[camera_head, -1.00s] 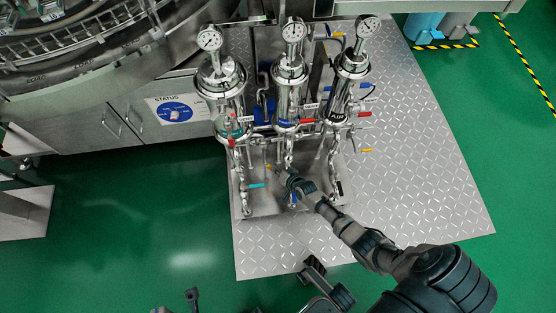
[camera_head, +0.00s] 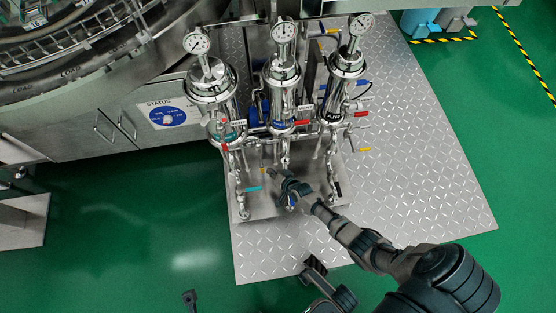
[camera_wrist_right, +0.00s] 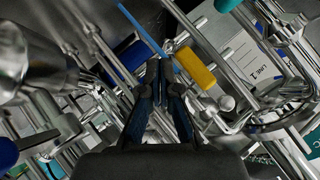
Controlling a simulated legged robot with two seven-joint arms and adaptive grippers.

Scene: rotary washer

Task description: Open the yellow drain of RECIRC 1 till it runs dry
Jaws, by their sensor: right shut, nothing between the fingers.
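My right gripper (camera_head: 273,175) reaches in from the lower right, low in front of the filter housings. In the right wrist view its dark fingers (camera_wrist_right: 160,75) are closed together with nothing between them. A yellow handle (camera_wrist_right: 195,68) is just right of the fingertips there, close to them; I cannot tell whether they touch. In the head view a small yellow spot (camera_head: 264,170) shows by the fingertips, between the left and middle housings. The left housing (camera_head: 212,85) has a teal band; RECIRC 1 is not legible. Any water flow cannot be made out.
The middle housing (camera_head: 283,85) and right housing (camera_head: 345,75) stand close by, with gauges on top. A teal handle (camera_head: 252,189) is left of my gripper; another yellow handle (camera_head: 364,150) is at the right. Thin pipes crowd the gripper. The diamond plate (camera_head: 420,180) is clear to the right.

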